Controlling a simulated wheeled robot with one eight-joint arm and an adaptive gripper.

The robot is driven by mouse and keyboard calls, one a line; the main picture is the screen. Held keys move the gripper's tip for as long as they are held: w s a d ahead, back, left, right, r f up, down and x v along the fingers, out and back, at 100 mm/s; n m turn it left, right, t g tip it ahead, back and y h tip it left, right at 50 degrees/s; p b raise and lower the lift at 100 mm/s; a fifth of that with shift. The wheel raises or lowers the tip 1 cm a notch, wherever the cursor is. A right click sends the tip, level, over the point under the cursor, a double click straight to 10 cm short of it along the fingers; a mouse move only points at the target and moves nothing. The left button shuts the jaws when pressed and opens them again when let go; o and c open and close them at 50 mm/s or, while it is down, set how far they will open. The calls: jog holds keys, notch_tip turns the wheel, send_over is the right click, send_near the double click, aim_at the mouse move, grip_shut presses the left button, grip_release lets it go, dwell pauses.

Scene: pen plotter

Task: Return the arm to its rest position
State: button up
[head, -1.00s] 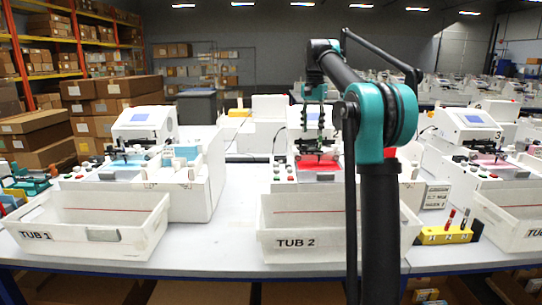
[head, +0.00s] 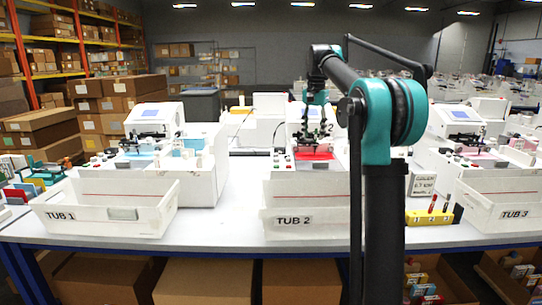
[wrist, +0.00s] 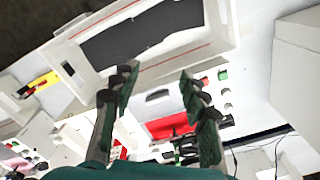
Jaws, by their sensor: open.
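My arm stands in the right half of the head view, with its teal elbow raised and its forearm reaching back over the middle plotter. My gripper (head: 313,132) hangs above the red sheet (head: 316,152) of that plotter. In the wrist view my gripper (wrist: 158,90) has its dark green fingers spread apart with nothing between them. The red sheet also shows in the wrist view (wrist: 168,126), beyond the fingers. The arm's upright links hide part of the middle station.
White tubs marked TUB 1 (head: 105,208), TUB 2 (head: 306,207) and TUB 3 (head: 496,207) stand along the table's front edge. A yellow pen holder (head: 432,216) is between TUB 2 and TUB 3. More plotters stand left and right. Bare table shows between TUB 1 and TUB 2.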

jog(key=s+d+f+n+t, duration=0.1)
jog(key=s+f+n+t, duration=0.1)
jog(key=s+f, duration=1.6)
jog(key=s+d+f+n+t, duration=0.2)
jog(key=s+f+n, duration=0.2)
jog(key=s+f, duration=1.4)
jog(key=shift+s+d+f+n, duration=0.2)
jog(key=shift+s+f+n, duration=0.1)
jog(key=shift+n, duration=0.1)
